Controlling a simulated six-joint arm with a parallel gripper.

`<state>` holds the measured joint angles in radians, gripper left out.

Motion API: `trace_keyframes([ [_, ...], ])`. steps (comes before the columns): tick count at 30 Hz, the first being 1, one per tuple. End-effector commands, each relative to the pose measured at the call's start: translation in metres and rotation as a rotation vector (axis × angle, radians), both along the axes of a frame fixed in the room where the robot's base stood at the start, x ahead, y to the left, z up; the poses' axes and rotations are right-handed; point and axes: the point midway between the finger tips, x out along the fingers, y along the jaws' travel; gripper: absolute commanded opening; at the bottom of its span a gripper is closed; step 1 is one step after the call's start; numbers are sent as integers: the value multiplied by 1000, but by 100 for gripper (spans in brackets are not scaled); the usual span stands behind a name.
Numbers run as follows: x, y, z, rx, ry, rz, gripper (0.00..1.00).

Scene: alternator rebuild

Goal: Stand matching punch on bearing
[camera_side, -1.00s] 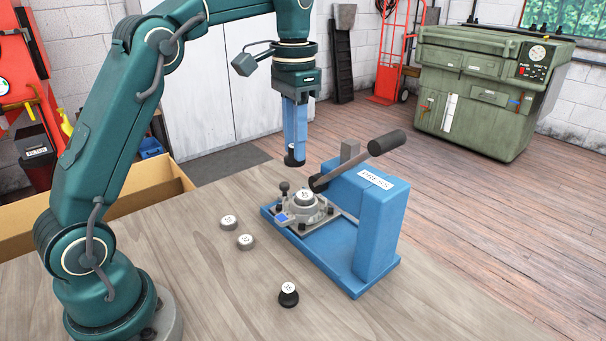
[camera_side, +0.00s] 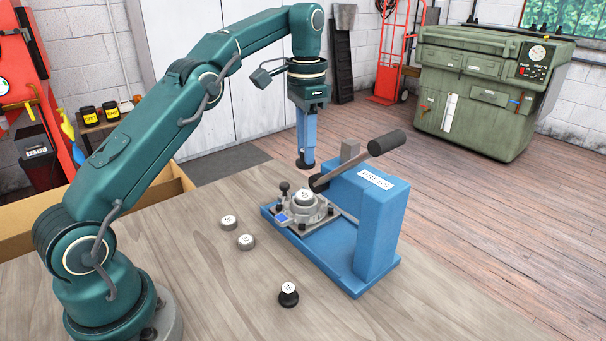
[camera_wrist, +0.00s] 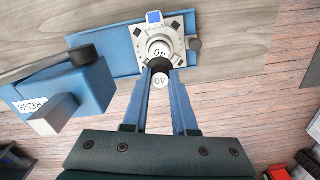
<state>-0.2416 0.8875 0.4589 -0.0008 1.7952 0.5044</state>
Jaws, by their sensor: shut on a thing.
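My gripper (camera_side: 306,160) is shut on a dark punch (camera_side: 305,165). The same punch (camera_wrist: 159,67) shows in the wrist view between the fingertips, with a white numbered face. It hangs in the air, apart from the press, above and behind the fixture in the side view. The bearing (camera_side: 304,195), with a white numbered top, sits in a grey housing on the press bed; it also shows in the wrist view (camera_wrist: 159,49), just beyond the punch. The numbers on both look like 40, upside down in the wrist view. Another dark punch (camera_side: 288,296) stands on the bench.
The blue press (camera_side: 380,225) with its dark lever (camera_side: 370,150) stands right of the fixture; the lever reaches close to the bearing. Two grey round parts (camera_side: 229,222) (camera_side: 246,241) with white tops lie on the bench (camera_side: 190,285) at left. The front bench is mostly clear.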

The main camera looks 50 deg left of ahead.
Motion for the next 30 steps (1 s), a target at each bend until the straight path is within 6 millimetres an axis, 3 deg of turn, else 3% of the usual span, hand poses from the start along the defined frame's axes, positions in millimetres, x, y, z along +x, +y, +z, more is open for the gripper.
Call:
trace_keyframes([
  [16,-2,-1,-35,-1,1,1,0],
  [30,-2,-1,-39,0,-1,1,0],
])
